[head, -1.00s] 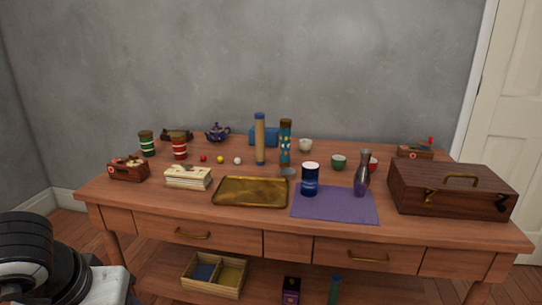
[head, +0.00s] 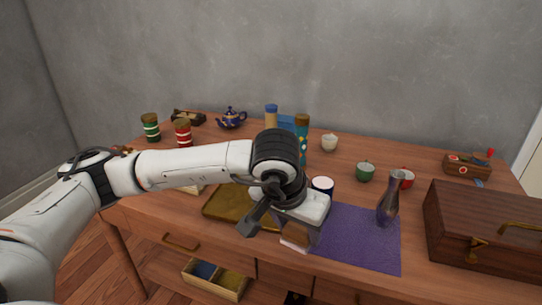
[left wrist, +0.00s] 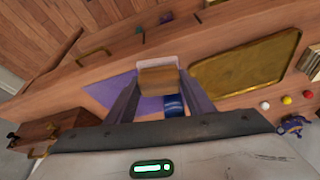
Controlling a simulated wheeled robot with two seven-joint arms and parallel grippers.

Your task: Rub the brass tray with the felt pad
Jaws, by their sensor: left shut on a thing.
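The brass tray (head: 222,204) lies flat on the wooden table, partly hidden by my left arm in the head view. It shows whole in the left wrist view (left wrist: 246,65). My left gripper (head: 297,236) is shut on a brown block with a pale underside, which looks like the felt pad (head: 294,238). The pad also shows between the fingers in the left wrist view (left wrist: 158,78). It is held near the table's front edge, to the right of the tray and apart from it. My right gripper is not in view.
A purple cloth (head: 360,238) lies right of the gripper, with a dark blue canister (head: 323,184) and a grey vase (head: 389,204) near it. A wooden case (head: 465,220) stands at the right. Several cups, tins and a blue teapot (head: 231,118) stand farther back.

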